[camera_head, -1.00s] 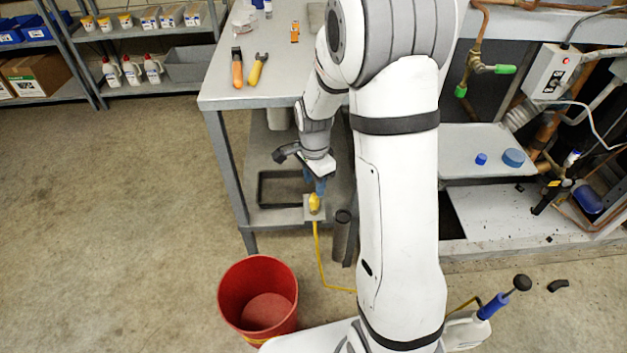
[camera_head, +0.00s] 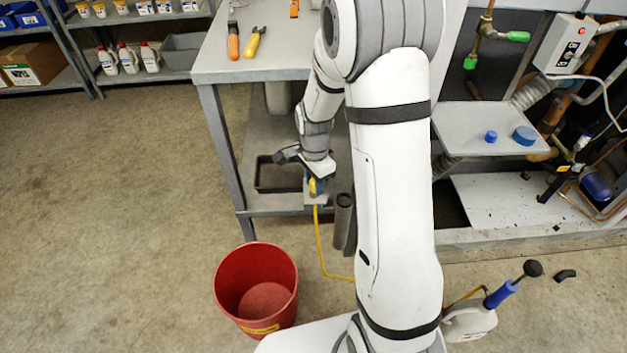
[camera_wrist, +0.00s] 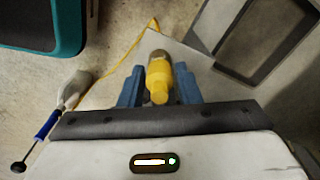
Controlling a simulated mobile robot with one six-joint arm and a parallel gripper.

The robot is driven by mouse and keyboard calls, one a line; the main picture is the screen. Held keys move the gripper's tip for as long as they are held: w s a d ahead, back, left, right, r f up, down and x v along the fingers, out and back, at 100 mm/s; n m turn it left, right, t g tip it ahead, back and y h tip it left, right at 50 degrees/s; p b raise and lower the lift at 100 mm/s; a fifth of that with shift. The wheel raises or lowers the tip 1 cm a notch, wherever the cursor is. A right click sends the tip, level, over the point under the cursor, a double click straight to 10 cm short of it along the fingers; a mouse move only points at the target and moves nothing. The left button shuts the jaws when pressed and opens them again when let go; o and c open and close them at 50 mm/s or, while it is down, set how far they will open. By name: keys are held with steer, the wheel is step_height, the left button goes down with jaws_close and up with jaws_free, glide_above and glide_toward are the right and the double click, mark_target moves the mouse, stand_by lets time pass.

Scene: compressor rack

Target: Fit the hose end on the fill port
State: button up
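The yellow hose end (camera_wrist: 159,78) stands upright in a grey holder plate (camera_head: 314,199) at the front of the bench's lower shelf. In the wrist view it lies between the two blue fingers of my gripper (camera_wrist: 159,84). The fingers straddle it and look open, with narrow gaps at the sides. In the head view my gripper (camera_head: 316,187) hides most of the hose end. A yellow hose (camera_head: 320,245) runs from there down to the floor. The fill port cannot be made out for certain among the pipes and fittings on the rack at right.
A red bucket (camera_head: 228,296) stands on the floor left of the hose. A white pump bottle (camera_head: 470,322) with a blue handle stands at lower right. A grey tray (camera_head: 465,125) holds blue caps. A dark frame (camera_head: 262,176) lies on the lower shelf.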

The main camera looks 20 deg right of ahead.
steer(key=c, duration=0.5)
steer(key=shift+r+p, duration=2.4)
steer(key=shift+r, duration=0.6)
steer(key=shift+a, duration=0.1)
